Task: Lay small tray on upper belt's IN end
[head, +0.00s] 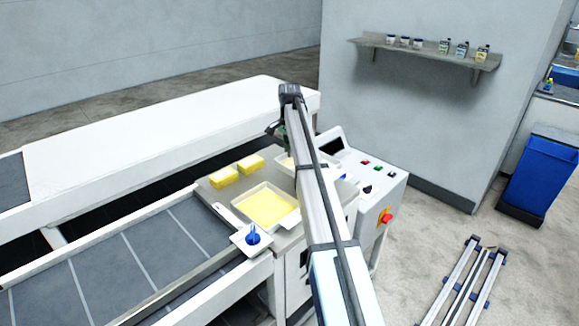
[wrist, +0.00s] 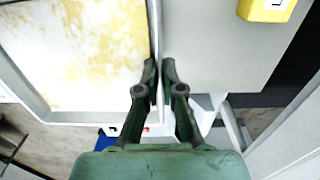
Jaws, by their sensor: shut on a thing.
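My gripper (wrist: 160,70) is shut on the right rim of a white tray (wrist: 60,117) with a mottled pale-yellow filling in the wrist view. I cannot tell which end is marked IN.
A blue knob (head: 252,236) stands in front. A control panel (head: 375,185) is at right. A grey segmented belt (head: 100,270) lies at lower left.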

